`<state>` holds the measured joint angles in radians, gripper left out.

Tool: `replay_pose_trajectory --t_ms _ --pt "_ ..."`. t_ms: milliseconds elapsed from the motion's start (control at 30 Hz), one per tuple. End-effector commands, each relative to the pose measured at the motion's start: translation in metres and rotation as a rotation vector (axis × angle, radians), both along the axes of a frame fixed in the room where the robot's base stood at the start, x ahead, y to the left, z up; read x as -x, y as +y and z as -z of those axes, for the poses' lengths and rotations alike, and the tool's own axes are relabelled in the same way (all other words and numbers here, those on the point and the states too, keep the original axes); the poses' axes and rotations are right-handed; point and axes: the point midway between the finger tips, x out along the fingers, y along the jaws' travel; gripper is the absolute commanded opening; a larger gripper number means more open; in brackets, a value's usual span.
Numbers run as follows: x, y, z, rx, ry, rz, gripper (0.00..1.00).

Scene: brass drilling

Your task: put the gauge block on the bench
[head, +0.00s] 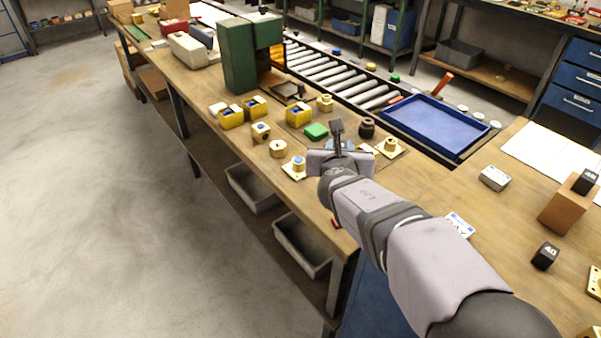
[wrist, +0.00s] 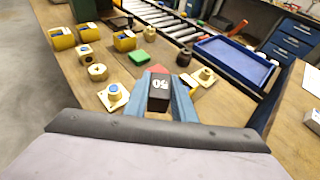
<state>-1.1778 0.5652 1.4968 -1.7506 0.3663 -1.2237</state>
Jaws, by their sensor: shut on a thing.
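My gripper (wrist: 160,88) is shut in the wrist view, with its two blue fingers on either side of a dark gauge block (wrist: 159,94). The block has a white "50" on its near face, which reads upside down. The block and fingers are in front of the wooden bench (wrist: 112,82), and I cannot tell whether the block touches it. A small red patch shows just beyond the block.
Yellow-sided boxes (head: 231,117), brass parts (head: 278,148) and a green piece (head: 316,131) lie left of my gripper. A dark round part (head: 367,127) and a brass flanged piece (head: 390,147) lie right. A blue tray (head: 437,124) is beyond. Dark "40" block (head: 545,255) stands far right.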

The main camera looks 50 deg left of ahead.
Motion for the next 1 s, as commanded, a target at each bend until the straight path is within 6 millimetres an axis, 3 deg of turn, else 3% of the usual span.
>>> replay_pose_trajectory --t_ms 467,800,1000 --pt "-0.001 0.0 0.024 -0.004 -0.002 0.003 0.0" --pt "-0.001 0.0 0.072 -0.003 -0.002 0.001 0.0" --pt "-0.001 0.0 0.081 -0.005 -0.003 0.003 0.0"
